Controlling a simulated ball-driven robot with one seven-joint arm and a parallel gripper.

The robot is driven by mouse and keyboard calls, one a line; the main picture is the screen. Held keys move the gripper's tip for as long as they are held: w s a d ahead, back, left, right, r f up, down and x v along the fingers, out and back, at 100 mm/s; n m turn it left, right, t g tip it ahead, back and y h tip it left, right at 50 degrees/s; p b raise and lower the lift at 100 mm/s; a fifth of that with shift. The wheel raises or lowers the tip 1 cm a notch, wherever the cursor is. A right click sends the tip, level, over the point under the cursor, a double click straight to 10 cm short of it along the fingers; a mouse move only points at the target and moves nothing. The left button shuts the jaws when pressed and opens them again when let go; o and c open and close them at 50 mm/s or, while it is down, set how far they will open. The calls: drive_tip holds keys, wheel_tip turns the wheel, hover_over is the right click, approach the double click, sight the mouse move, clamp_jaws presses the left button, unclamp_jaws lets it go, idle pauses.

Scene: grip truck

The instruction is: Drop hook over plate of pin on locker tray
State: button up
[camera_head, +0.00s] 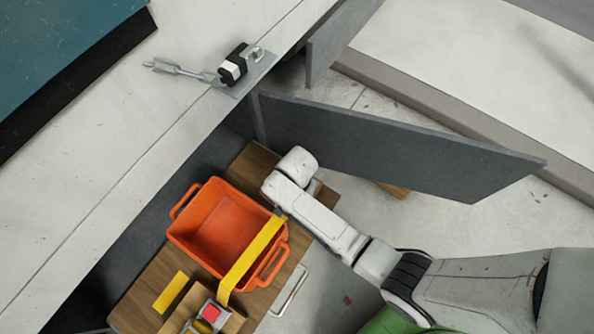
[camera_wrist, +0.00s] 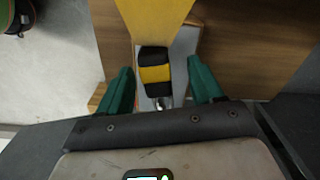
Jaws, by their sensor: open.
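In the wrist view, my gripper (camera_wrist: 159,75) is open, with one green finger on each side of a black and yellow banded grip (camera_wrist: 155,72). Gaps show between the fingers and the grip. A wide yellow strap (camera_wrist: 155,20) runs down to the grip. A small metal part (camera_wrist: 161,102), perhaps the hook, shows below it; its shape is mostly hidden. A pale plate (camera_wrist: 181,62) lies under the grip on the wooden tray (camera_wrist: 232,58). In the head view, my arm covers the gripper; the strap (camera_head: 252,256) crosses the orange crate, and the wooden tray (camera_head: 140,312) is below.
The orange crate (camera_head: 183,240) stands left of my arm. A box with a red button (camera_head: 210,312) is at the lower front. An open grey door (camera_head: 400,150) stands behind my arm. A banded black and white piece (camera_head: 233,66) sits on a metal plate on the truck.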

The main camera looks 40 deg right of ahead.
wheel_tip(320, 180, up, 11)
drive_tip(key=p, duration=0.2)
idle(0.4)
drive_tip(key=shift+f, duration=0.1)
drive_tip(key=s+d+r+n, duration=0.3)
drive_tip(key=s+r+n, duration=0.2)
drive_tip(key=s, duration=0.3)
drive_tip(key=s+d+r+n+t, duration=0.1)
drive_tip(key=s+d+r+n, duration=0.3)
drive_tip(key=s+n, duration=0.2)
drive_tip(key=shift+s+d+r+p, duration=0.3)
drive_tip(key=shift+s+r+p, duration=0.1)
drive_tip(key=shift+s, duration=0.6)
